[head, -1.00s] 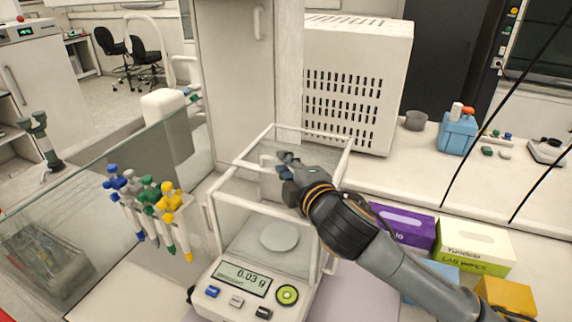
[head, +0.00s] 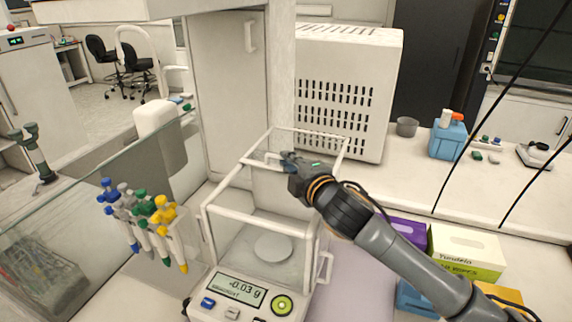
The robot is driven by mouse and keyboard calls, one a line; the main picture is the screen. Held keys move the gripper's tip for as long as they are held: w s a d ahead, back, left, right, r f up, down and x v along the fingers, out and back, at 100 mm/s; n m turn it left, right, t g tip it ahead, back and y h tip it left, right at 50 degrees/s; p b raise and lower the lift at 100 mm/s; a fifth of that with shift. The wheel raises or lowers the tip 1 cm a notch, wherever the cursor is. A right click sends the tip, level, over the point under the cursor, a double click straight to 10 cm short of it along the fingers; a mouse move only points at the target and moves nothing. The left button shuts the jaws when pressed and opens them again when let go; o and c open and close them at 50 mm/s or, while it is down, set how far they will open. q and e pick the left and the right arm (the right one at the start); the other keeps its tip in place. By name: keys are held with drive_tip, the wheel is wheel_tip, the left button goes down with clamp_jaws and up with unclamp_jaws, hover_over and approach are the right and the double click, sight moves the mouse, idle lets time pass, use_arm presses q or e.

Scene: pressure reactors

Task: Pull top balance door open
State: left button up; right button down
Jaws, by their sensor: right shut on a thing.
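The balance (head: 258,307) stands on the bench in the middle, with a clear draft shield in a white frame over its round pan (head: 272,248). Its display (head: 238,289) reads about -0.03 g. The clear top door (head: 262,160) is at the top of the shield; its exact edges are hard to make out. My right gripper (head: 283,163) reaches in from the right above the shield and is shut on the top door at its handle. The fingers partly hide the handle. My left gripper is not in view.
Pipettes (head: 145,222) hang on a stand to the left, beside a glass panel (head: 70,230). A white vented box (head: 345,95) stands close behind the balance.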

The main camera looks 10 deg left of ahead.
drive_tip(key=c, duration=1.7)
unclamp_jaws()
drive_tip(key=v, duration=1.2)
drive_tip(key=shift+s, duration=0.1)
drive_tip(key=shift+f, duration=0.1)
